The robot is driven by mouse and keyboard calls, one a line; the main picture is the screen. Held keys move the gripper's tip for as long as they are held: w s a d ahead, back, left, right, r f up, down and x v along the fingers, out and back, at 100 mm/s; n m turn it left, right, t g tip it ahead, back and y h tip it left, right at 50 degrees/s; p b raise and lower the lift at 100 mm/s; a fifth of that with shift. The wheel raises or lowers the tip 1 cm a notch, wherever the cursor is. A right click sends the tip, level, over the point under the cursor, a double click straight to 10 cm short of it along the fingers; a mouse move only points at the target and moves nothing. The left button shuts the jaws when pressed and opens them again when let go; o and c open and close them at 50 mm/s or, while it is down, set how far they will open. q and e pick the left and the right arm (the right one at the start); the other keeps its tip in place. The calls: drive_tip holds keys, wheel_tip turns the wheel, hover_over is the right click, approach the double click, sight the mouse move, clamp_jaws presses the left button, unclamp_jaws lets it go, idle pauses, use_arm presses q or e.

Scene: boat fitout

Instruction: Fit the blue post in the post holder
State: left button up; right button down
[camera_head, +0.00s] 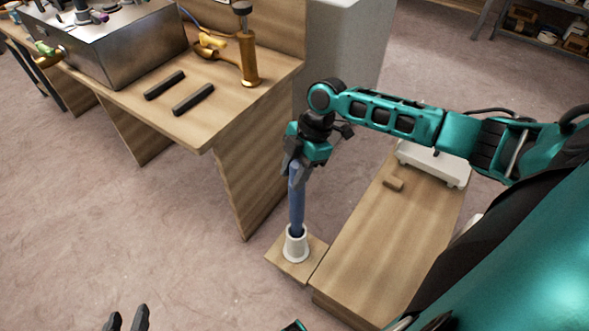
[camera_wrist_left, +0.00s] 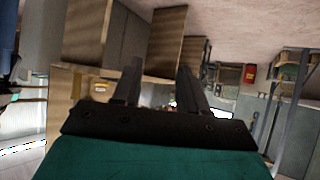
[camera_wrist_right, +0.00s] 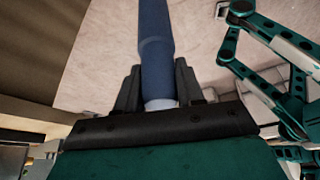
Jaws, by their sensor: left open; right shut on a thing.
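The blue post (camera_head: 297,205) stands nearly upright, and its lower end is at the mouth of the white post holder (camera_head: 296,249). The holder's rim surrounds that end in the head view; how deep it sits I cannot tell. My right gripper (camera_head: 294,168) is shut on the post's upper part. In the right wrist view the post (camera_wrist_right: 157,45) runs away from between the fingers of that gripper (camera_wrist_right: 158,85). My left gripper (camera_head: 127,318) is open and empty at the bottom edge of the head view, away from the post; its fingers also show in the left wrist view (camera_wrist_left: 160,85).
The holder stands on a small wooden base (camera_head: 285,268) beside a low wooden bench (camera_head: 365,245). A wooden workbench (camera_head: 215,120) with two dark bars and a metal box is at upper left. The floor at left is clear.

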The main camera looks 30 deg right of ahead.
drive_tip(key=shift+f+b, duration=0.75)
drive_tip(key=shift+f, duration=0.6)
drive_tip(key=shift+f+b, duration=0.8)
drive_tip(key=shift+f, duration=0.7)
drive_tip(key=c, duration=0.6)
unclamp_jaws()
drive_tip(key=p+v, duration=0.2)
drive_tip(key=v, duration=1.1)
drive_tip(key=shift+p, duration=0.3)
